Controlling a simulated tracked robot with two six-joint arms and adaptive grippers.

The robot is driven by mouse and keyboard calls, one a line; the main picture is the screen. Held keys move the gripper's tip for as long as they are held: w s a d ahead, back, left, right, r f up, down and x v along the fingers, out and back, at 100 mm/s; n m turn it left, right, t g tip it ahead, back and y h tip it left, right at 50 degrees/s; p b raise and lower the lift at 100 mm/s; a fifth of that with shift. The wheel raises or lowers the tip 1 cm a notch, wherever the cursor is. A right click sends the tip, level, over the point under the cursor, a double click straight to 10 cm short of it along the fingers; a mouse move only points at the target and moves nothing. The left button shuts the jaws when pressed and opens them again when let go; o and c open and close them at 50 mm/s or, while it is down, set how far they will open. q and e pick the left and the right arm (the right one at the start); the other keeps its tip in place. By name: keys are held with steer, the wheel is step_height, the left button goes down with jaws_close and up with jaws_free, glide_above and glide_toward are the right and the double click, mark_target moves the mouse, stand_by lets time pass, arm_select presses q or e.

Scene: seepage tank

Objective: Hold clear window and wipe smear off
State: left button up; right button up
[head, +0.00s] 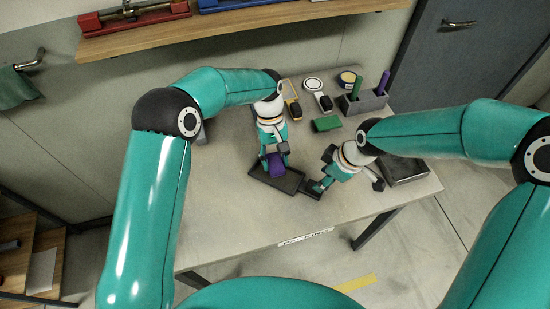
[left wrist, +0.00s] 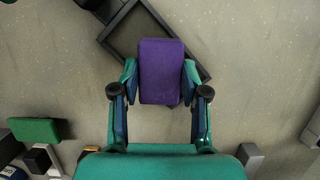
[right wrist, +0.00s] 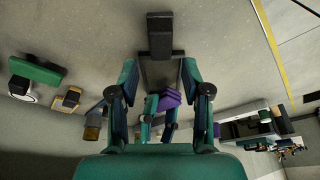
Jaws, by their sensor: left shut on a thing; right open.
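The window is a dark square frame (head: 258,178) with a dark handle (head: 312,190) at its right, lying on the table. Its frame also shows in the left wrist view (left wrist: 118,28), and its handle in the right wrist view (right wrist: 160,22). I cannot make out a smear. My left gripper (head: 275,160) is shut on a purple block (left wrist: 161,72) over the window; whether the block touches the pane is unclear. My right gripper (head: 320,187) is open beside the handle, which lies ahead of its spread fingers in the right wrist view.
A green block (head: 326,124) lies behind the window. Behind it are a white round-headed tool (head: 314,85), a round tin (head: 348,79) and a grey holder (head: 364,103) with green and purple sticks. A dark tray (head: 405,170) sits at the right. The table's front is clear.

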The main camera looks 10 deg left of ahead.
steer(key=shift+x, duration=3.45)
jaws_close()
